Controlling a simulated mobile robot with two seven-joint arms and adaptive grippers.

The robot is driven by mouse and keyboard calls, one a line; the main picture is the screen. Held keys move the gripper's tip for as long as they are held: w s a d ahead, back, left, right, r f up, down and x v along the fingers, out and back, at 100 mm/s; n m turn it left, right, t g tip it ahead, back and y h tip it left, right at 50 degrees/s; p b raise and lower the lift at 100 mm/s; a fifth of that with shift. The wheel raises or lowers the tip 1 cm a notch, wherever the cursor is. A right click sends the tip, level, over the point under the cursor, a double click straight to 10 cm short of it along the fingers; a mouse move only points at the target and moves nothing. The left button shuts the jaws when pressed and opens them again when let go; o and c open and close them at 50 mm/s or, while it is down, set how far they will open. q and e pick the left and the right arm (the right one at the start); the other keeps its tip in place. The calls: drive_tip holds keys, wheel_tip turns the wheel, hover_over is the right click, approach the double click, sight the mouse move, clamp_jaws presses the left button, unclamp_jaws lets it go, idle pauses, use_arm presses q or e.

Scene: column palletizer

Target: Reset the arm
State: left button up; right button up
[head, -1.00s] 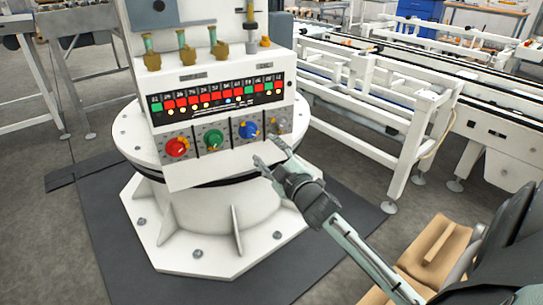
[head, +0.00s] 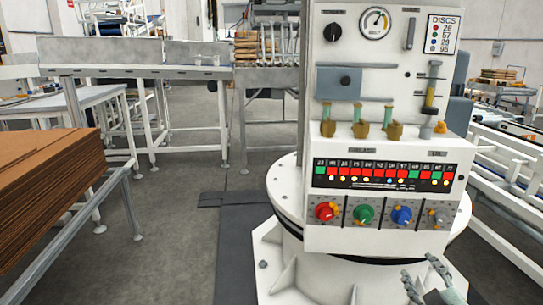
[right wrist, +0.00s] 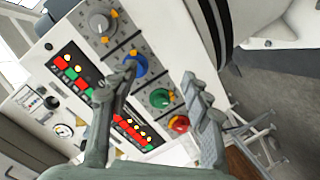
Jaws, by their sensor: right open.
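My right gripper (head: 425,278) is at the lower right of the head view, in front of and below the white control panel (head: 330,237). Its fingers are apart with nothing between them. In the right wrist view the open fingers (right wrist: 160,105) frame the panel, and they look clear of the knobs. The panel carries a red knob (head: 326,211), a green knob (head: 364,214), a blue knob (head: 401,215) and a grey knob (head: 438,217) in a row. My left gripper is not in either view.
A stack of brown sheets (head: 50,180) lies on a metal-framed table at the left. White conveyor rails (head: 505,235) run along the right. Grey floor (head: 180,240) between the stack and the column base is clear.

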drive_tip(key=s+a+f+m+g, duration=0.2)
drive_tip(key=s+f+g, duration=0.15)
drive_tip(key=f, duration=0.55)
drive_tip(key=s+a+f+m+g, duration=0.1)
drive_tip(key=s+f+g, duration=0.25)
drive_tip(key=f, duration=0.55)
drive_tip(key=s+a+f+m+g+y, duration=0.1)
drive_tip(key=s+a+f+g, duration=0.2)
drive_tip(key=s+f, duration=0.4)
drive_tip(key=s+a+f+m+g+y, duration=0.1)
drive_tip(key=s+a+f+g, duration=0.2)
drive_tip(key=s+a+f, duration=0.2)
drive_tip(key=s+f, duration=0.3)
drive_tip(key=s, duration=0.2)
drive_tip(key=shift+a, duration=0.25)
